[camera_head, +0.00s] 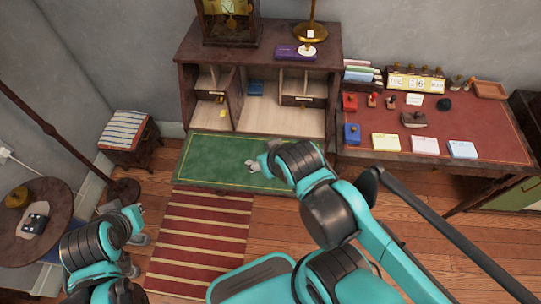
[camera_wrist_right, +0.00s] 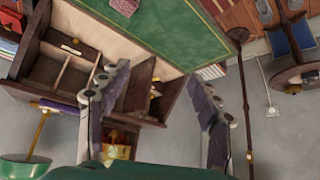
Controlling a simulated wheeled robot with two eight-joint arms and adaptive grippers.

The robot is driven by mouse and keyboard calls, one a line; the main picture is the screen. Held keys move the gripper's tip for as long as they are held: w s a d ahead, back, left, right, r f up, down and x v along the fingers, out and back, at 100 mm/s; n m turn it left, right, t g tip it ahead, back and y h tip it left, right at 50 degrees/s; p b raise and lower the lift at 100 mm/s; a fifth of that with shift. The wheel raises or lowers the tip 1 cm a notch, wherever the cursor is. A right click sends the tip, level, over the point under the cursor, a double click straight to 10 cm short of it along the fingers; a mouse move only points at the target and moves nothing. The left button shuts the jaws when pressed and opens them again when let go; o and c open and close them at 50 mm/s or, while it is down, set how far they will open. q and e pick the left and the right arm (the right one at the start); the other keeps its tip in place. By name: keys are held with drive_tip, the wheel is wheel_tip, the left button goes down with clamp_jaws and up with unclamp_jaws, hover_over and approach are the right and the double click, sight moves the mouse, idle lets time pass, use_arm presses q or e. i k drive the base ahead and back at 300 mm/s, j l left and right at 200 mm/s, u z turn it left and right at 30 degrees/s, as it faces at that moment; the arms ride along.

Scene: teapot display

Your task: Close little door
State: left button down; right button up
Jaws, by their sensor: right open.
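The little door (camera_head: 235,97) is a narrow dark brown panel standing swung out from the left compartment of the wooden desk cabinet (camera_head: 262,50). In the right wrist view the little door (camera_wrist_right: 140,88) shows beyond the fingers, near the left one. My right gripper (camera_head: 262,162) is over the green fold-down leaf in front of the cabinet, open and empty, apart from the door. In the right wrist view its two fingers (camera_wrist_right: 160,85) are spread wide. My left gripper (camera_head: 138,222) is low at the left, beside the striped rug; its jaw opening is unclear.
The green leaf (camera_head: 208,155) lies folded down below the compartments. A clock (camera_head: 230,20) and a brass lamp (camera_head: 308,30) stand on the cabinet top. A red-topped desk (camera_head: 465,125) with stationery is to the right. A striped stool (camera_head: 125,130) and round table (camera_head: 50,205) are left.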

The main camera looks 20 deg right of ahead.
sight(233, 90)
drive_tip(key=i+j, duration=0.15)
drive_tip(key=j, duration=0.2)
drive_tip(key=i+j, duration=0.1)
drive_tip(key=j, duration=0.3)
drive_tip(key=i+j+z, duration=0.1)
drive_tip(key=j, duration=0.25)
drive_tip(key=i+j, duration=0.2)
drive_tip(key=j, duration=0.15)
drive_tip(key=i+j+z, duration=0.1)
drive_tip(key=j, duration=0.3)
drive_tip(key=z, duration=1.35)
drive_tip(key=i+u, duration=0.1)
drive_tip(key=i, duration=0.7)
